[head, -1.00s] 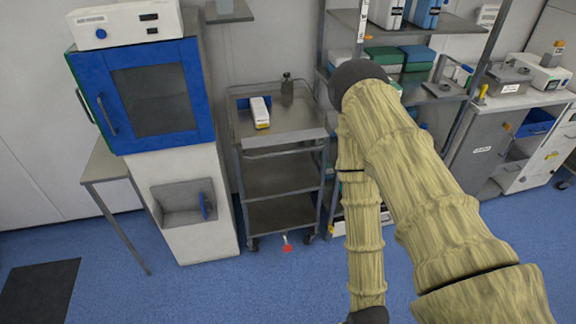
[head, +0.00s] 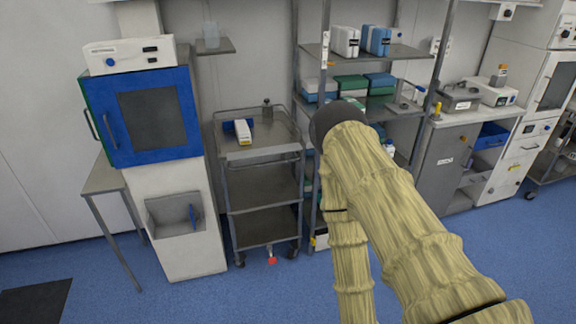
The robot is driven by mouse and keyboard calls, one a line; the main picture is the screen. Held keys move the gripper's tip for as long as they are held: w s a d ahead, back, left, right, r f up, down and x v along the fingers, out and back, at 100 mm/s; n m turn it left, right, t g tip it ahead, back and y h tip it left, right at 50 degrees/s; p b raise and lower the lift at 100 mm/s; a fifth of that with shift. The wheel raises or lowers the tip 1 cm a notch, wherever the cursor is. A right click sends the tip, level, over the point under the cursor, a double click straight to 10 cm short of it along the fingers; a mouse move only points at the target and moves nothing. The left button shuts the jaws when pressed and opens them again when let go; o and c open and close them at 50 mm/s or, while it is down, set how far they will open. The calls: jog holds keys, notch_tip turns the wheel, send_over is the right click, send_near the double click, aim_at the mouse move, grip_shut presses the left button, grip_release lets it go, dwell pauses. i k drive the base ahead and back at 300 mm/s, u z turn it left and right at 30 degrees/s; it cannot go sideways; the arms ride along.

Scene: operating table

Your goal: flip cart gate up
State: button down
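The metal cart (head: 262,192) stands left of centre between the blue-doored cabinet and the shelf rack. It has three levels. On its near side, a flat panel with a bar (head: 264,154) shows just below the top; I cannot tell for certain that this is the gate or how it is set. A white and yellow box, a blue item and a small dark bottle are on the cart top. My arm, in a tan ribbed cover, reaches across the right of the cart. My gripper is out of frame.
The blue-doored cabinet (head: 153,117) stands close on the cart's left. The shelf rack (head: 368,104) with boxes stands close on its right. A red pedal-like part (head: 272,261) sticks out low at the cart's front. The blue floor (head: 215,300) in front is clear.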

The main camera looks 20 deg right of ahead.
aim_at(262, 152)
jog(key=u, duration=0.2)
jog(key=i, duration=1.2)
jog(key=z, duration=0.75)
